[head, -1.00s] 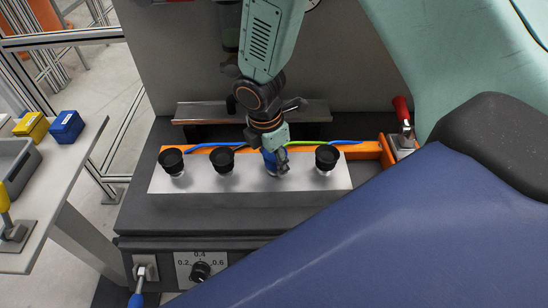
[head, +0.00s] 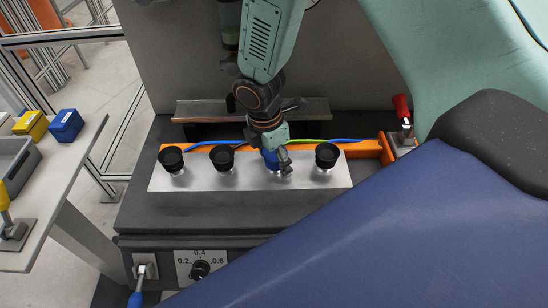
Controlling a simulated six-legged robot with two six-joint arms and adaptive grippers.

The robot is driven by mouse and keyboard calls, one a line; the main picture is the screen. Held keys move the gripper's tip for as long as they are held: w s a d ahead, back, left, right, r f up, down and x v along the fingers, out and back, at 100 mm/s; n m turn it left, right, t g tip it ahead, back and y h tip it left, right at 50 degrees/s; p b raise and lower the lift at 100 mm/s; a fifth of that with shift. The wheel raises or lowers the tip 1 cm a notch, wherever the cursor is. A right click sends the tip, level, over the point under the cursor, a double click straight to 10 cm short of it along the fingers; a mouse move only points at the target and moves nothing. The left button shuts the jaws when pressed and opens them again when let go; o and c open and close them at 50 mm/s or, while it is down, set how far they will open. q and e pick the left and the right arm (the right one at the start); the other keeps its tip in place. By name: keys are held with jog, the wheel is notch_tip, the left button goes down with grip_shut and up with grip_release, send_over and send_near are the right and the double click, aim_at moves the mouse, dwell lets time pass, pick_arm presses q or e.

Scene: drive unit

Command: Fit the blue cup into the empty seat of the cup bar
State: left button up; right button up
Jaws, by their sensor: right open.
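The silver cup bar (head: 225,186) lies across the dark bench. Three black cups stand on it: one at the left end (head: 171,157), one left of the middle (head: 221,157) and one near the right end (head: 326,155). The blue cup (head: 271,158) stands upright in the row, between the second and the right-hand black cup. My right gripper (head: 285,158) comes down from above and is open close at the cup's right side, partly covering it. The cup's base is partly hidden, so I cannot tell how deep it sits. My left gripper is out of view.
An orange rail (head: 365,150) with blue and green hoses runs behind the bar. A red-handled clamp (head: 403,120) stands at right. A side table (head: 55,190) at left holds yellow and blue bins. A dial panel (head: 200,268) is below the bar.

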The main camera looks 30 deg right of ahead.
jog(key=shift+r, duration=0.1)
jog(key=r, duration=0.4)
jog(key=a+r, duration=0.1)
jog(key=r, duration=0.6)
jog(key=shift+a+r, duration=0.35)
